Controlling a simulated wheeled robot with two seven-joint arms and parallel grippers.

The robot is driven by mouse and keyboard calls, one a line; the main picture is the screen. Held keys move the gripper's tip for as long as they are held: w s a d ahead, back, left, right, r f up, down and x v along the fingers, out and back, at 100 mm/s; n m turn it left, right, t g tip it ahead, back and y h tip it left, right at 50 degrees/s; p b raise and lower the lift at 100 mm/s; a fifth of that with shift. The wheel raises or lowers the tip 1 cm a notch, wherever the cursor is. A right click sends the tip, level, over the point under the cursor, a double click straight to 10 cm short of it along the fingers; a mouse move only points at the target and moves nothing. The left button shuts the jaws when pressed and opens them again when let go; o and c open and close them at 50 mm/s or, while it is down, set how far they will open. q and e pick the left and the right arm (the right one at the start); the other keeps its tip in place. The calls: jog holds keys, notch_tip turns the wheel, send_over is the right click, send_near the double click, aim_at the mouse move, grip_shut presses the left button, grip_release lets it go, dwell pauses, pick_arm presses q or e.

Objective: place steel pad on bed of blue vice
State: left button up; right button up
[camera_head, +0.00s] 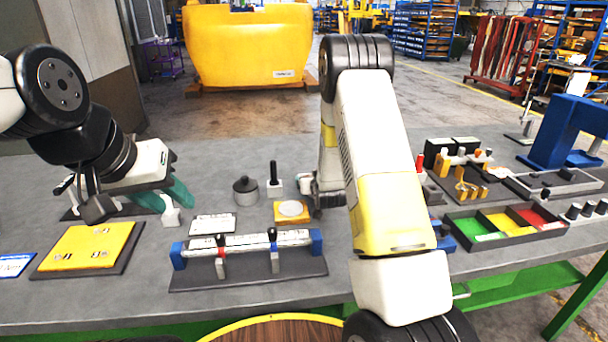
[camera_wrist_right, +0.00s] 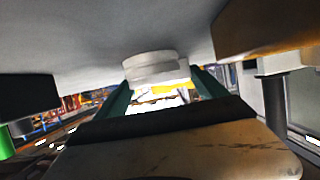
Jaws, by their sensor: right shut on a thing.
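A round pale grey pad (camera_wrist_right: 152,66) sits between the green fingers of my right gripper (camera_wrist_right: 160,82), which is shut on it in the right wrist view. In the head view, a round grey disc (camera_head: 291,209) shows on a yellow square block beside my right wrist; the right fingertips are hidden there. Blue parts (camera_head: 443,239) at the edge of my right forearm look like the blue vice. My arm covers most of it, and its bed cannot be seen. My left gripper (camera_head: 166,198) is open, its green fingers apart near a small white piece (camera_head: 170,215).
A clamp fixture with blue ends (camera_head: 178,256) stands at the front middle. A yellow plate (camera_head: 88,247) lies left. A grey pot (camera_head: 245,190) stands behind. A tray with green, yellow and red sections (camera_head: 505,221) and a blue press (camera_head: 565,130) are right.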

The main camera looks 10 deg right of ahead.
jog(key=shift+r, duration=0.1)
jog(key=o, duration=2)
jog(key=shift+f, duration=0.2)
